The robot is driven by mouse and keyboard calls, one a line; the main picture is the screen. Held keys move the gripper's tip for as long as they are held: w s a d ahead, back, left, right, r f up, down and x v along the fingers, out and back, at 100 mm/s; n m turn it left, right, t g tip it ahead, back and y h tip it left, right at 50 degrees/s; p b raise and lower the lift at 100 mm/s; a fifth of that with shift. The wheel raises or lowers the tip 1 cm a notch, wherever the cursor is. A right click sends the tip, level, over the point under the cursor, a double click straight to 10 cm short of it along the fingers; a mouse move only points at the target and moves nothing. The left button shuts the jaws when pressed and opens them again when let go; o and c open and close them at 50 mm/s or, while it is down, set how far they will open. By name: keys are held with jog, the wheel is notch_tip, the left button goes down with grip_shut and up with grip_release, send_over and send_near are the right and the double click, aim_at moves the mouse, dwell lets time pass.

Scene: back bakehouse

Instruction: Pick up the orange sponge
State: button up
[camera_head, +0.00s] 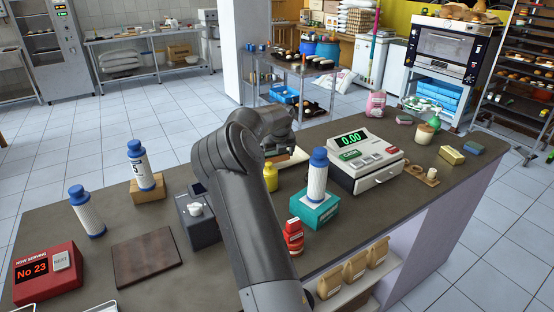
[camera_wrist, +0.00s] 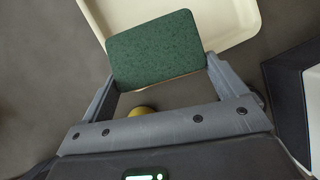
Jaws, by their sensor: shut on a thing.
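In the wrist view my gripper (camera_wrist: 158,75) is shut on a sponge (camera_wrist: 155,48), one finger at each side. Its dark green speckled scouring face is toward the camera, with a thin tan-orange edge along the bottom; its orange body is otherwise hidden. It is over the near edge of a cream tray (camera_wrist: 235,20); how high it is cannot be told. In the head view my arm hides most of the gripper and the sponge, and part of the tray (camera_head: 297,157) shows beside it.
A yellow bottle (camera_head: 271,177) stands just by my gripper. Other sponges (camera_head: 451,155) lie at the far right. A brown board (camera_head: 147,257) lies left.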

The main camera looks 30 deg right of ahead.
notch_tip(320, 180, up, 2)
jog(key=shift+r, duration=0.1)
jog(key=s+d+r, duration=0.6)
jog(key=s, duration=0.3)
jog(key=n+t+y, duration=0.1)
jog(key=n+t, duration=0.1)
jog(key=t, duration=0.1)
send_over(287, 158)
jog(key=w+d, duration=0.1)
notch_tip(287, 158, down, 2)
jog(key=shift+w+d+f, duration=0.1)
jog(key=shift+w+d, duration=0.05)
jog(key=shift+t, duration=0.3)
jog(key=f, duration=0.5)
jog(key=shift+w+f, duration=0.1)
jog(key=shift+w, duration=0.3)
jog(key=shift+f, duration=2.4)
jog(key=shift+f, duration=0.2)
jog(key=o, duration=0.7)
jog(key=shift+o, duration=0.2)
